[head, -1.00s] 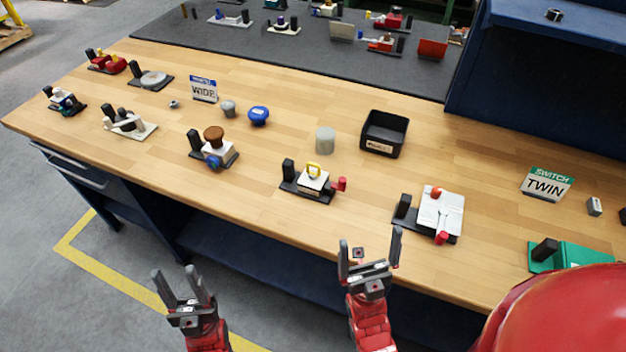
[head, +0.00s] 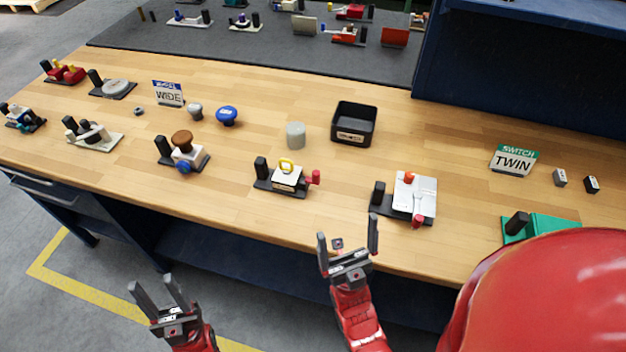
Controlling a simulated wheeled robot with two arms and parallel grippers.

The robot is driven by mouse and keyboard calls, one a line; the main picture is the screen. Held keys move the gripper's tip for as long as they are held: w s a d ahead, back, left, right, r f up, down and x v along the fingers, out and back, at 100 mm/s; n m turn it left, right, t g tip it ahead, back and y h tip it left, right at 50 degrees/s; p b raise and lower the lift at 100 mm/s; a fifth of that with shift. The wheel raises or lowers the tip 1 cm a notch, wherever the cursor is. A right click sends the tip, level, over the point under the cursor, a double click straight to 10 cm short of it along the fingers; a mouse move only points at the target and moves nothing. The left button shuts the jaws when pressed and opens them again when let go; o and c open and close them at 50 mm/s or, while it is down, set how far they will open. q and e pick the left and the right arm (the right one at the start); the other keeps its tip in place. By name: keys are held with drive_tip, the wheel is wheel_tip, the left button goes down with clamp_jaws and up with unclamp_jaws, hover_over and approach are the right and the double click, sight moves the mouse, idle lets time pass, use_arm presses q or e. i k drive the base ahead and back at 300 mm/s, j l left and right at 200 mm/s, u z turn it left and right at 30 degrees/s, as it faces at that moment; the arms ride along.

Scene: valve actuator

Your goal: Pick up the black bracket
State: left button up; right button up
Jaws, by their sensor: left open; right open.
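No part is clearly recognisable as the black bracket. A small black block (head: 591,184) lies at the right of the bench beside a small grey block (head: 560,177); its exact shape is too small to tell. Several devices have black bases with an upright black post, such as the one with a yellow loop (head: 287,178) and the one with a white plate (head: 413,197). My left gripper (head: 157,297) is open and empty at the lower left, in front of the bench. My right gripper (head: 347,249) is open and empty near the bench's front edge.
A black bin (head: 354,122) stands mid-bench beside a grey cylinder (head: 296,135). The TWIN sign (head: 513,160) and a green device (head: 540,228) are at the right. A blue cabinet (head: 530,70) rises behind. Bare wood (head: 460,170) lies between the white plate and the sign.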

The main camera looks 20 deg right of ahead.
sight(282, 174)
drive_tip(key=i+j+z, duration=0.25)
drive_tip(key=z, duration=0.15)
drive_tip(key=i+j+z, duration=0.15)
drive_tip(key=j+z, duration=0.2)
drive_tip(key=i+j+z, duration=0.1)
drive_tip(key=j+z, duration=0.3)
